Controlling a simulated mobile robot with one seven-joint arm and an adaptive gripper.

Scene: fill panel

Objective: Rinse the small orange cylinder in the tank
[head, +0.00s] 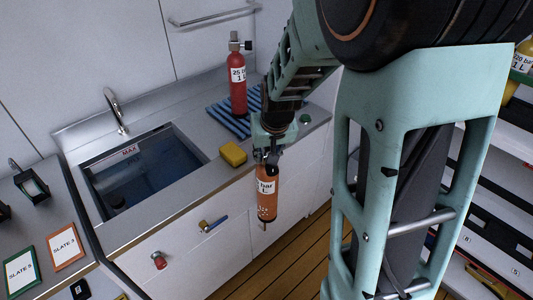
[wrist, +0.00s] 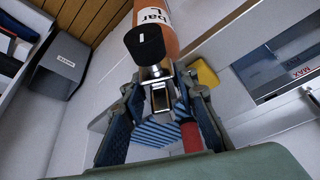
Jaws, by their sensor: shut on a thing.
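The small orange cylinder (head: 266,192) has a white label and hangs from my gripper (head: 272,148) in the head view, in front of the counter's front edge. In the wrist view the cylinder (wrist: 157,20) shows with a black knob, and my gripper (wrist: 158,110) is shut on its metal valve end. The tank (head: 90,160) is a sunken sink basin with blue water and a MAX mark, left of the gripper. The cylinder is outside the tank and apart from it. Part of its top is hidden by the gripper.
A red cylinder (head: 238,92) stands on a blue striped towel (head: 218,113) behind the gripper. A yellow sponge (head: 233,153) lies between tank and gripper. A faucet (head: 116,112) rises behind the tank. A yellow-and-blue valve handle (head: 212,225) juts from the cabinet front.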

